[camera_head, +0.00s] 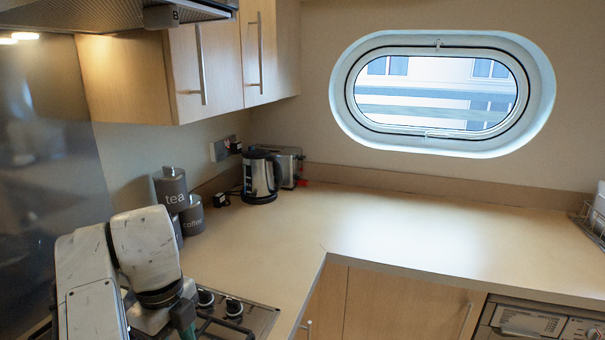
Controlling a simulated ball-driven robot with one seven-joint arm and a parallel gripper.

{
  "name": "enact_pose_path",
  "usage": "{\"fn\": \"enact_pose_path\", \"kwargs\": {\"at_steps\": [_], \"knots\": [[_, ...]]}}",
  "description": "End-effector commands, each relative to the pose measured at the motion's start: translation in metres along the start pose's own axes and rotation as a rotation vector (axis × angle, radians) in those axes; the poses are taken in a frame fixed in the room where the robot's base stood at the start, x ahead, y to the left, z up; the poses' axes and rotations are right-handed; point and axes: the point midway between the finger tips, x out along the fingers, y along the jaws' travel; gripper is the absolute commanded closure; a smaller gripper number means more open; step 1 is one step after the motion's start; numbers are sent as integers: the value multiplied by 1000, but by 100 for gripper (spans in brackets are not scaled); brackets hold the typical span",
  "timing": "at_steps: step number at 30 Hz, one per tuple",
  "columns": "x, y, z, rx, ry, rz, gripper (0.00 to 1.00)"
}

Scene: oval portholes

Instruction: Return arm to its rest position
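My arm (144,255) shows at the lower left, white and scuffed, folded with its elbow raised over the left end of the counter and the hob. Its far end runs down out of the bottom of the picture near the hob knobs. My gripper's fingers are not in view, so what it holds, if anything, is hidden.
The hob (235,318) lies beside and below my arm. Tea and coffee canisters (172,188) stand close behind it. A kettle (260,177) and a toaster (290,164) stand in the corner. Wall cupboards (205,65) hang above.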

Motion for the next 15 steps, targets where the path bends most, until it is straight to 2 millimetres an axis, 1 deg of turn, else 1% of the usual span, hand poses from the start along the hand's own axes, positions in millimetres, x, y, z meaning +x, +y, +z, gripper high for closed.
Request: {"fn": "enact_pose_path", "kwargs": {"at_steps": [10, 13, 15], "knots": [[34, -32, -38, -80, 9, -20, 58], [48, -44, -55, -118, 13, -27, 58], [60, -54, -71, -150, 18, -34, 58]]}}
